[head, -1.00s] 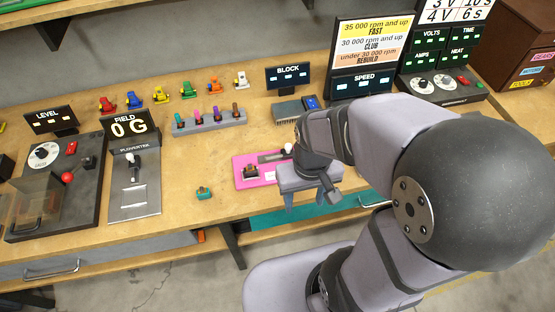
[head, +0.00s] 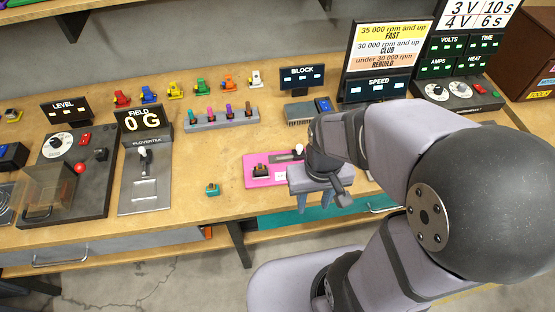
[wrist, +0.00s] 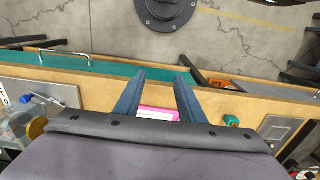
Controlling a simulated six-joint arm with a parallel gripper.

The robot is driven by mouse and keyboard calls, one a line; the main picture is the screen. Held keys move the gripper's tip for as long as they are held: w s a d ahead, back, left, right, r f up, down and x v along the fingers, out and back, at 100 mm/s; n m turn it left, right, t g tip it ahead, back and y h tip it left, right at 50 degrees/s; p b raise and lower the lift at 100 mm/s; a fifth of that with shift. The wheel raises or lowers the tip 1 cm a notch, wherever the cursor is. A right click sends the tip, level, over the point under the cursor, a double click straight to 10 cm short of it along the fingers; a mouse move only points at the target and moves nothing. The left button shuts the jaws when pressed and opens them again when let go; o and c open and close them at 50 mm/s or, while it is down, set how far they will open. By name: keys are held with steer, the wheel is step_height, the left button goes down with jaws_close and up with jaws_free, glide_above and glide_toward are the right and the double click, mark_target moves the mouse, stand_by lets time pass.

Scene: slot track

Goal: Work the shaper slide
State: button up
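A bright pink plate (head: 252,182) lies on the bench near its front edge. It carries a small black piece (head: 261,170) and a dark slotted strip (head: 288,156) with a white knob (head: 299,149) at its right end. I take this to be the shaper slide; no readable label confirms it. My gripper (head: 315,204) is beside the plate's right part, above the front bench edge, and hides some of it. In the wrist view my two blue fingers (wrist: 160,76) are spread apart with nothing between the tips. Part of the pink plate (wrist: 158,114) shows between them, farther down.
A small teal piece (head: 212,189) stands left of the plate. A grey lever panel (head: 145,190) is further left. Behind are a rack of colored pegs (head: 220,120) and the BLOCK display (head: 303,77). Bare bench lies between the teal piece and the rack.

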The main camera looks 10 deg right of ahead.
step_height(320, 180, down, 4)
steer(key=s+g+b, duration=0.1)
steer(key=s+g, duration=0.1)
steer(key=shift+m+t, duration=0.4)
steer(key=w+f, duration=0.1)
steer(key=w, duration=0.3)
steer(key=w+d, duration=0.1)
steer(key=w, duration=0.4)
steer(key=w+f+b, duration=0.1)
steer(key=w, duration=0.4)
steer(key=shift+w+d+f, duration=0.1)
steer(key=shift+d+f, duration=0.25)
steer(key=shift+d, duration=0.05)
steer(key=shift+m+t, duration=0.4)
steer(key=shift+t, duration=0.1)
steer(key=w, duration=0.2)
steer(key=w+r, duration=0.1)
steer(key=w, duration=0.1)
steer(key=w+r, duration=0.1)
steer(key=w, duration=0.2)
steer(key=shift+d+r, duration=0.1)
steer(key=shift+d, duration=0.15)
steer(key=w+r, duration=0.1)
steer(key=w+r+m, duration=0.1)
steer(key=r, duration=0.1)
steer(key=w+r+m, duration=0.1)
steer(key=r, duration=0.1)
steer(key=shift+w+d, duration=0.1)
steer(key=shift+w, duration=0.1)
steer(key=shift+f, duration=0.1)
